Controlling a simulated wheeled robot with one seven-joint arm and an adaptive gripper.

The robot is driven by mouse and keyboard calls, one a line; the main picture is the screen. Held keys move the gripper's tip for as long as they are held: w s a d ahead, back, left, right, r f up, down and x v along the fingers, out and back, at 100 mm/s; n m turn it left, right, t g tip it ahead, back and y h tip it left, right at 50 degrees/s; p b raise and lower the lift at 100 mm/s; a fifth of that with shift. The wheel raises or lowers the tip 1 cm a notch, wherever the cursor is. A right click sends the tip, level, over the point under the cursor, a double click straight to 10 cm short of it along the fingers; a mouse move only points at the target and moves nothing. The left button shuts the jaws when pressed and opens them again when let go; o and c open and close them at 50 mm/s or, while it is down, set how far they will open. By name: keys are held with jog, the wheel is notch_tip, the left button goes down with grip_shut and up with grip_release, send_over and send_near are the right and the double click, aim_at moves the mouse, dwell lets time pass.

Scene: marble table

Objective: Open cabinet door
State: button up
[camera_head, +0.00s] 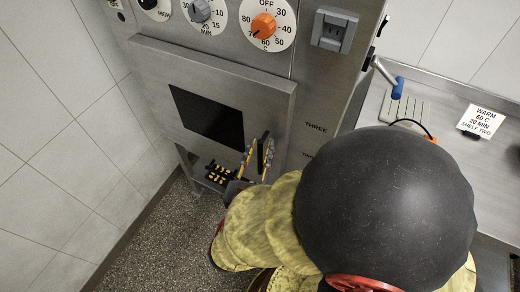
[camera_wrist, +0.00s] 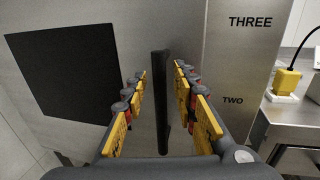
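The cabinet door (camera_head: 165,77) is a grey steel panel with a dark window (camera_head: 207,117) on the front of a steel cabinet; it looks shut. The window also shows at left in the wrist view (camera_wrist: 62,72). The door's handle is an upright black bar (camera_wrist: 161,100) near the door's right edge. My gripper (camera_head: 256,152) has yellow-padded fingers, spread apart, one on each side of the handle. In the wrist view the handle stands between the open fingers, with visible gaps on both sides. The cabinet labels THREE and TWO (camera_wrist: 233,100) are right of the door.
Dials (camera_head: 264,26) and a grey switch (camera_head: 334,30) sit above the door. A steel counter (camera_head: 440,97) at right holds a blue-handled item (camera_head: 398,87) and a note card (camera_head: 481,122). A tiled wall (camera_head: 50,130) is close on the left. Speckled floor (camera_head: 160,240) is clear at lower left.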

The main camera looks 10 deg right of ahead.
grip_shut()
dwell(0.9)
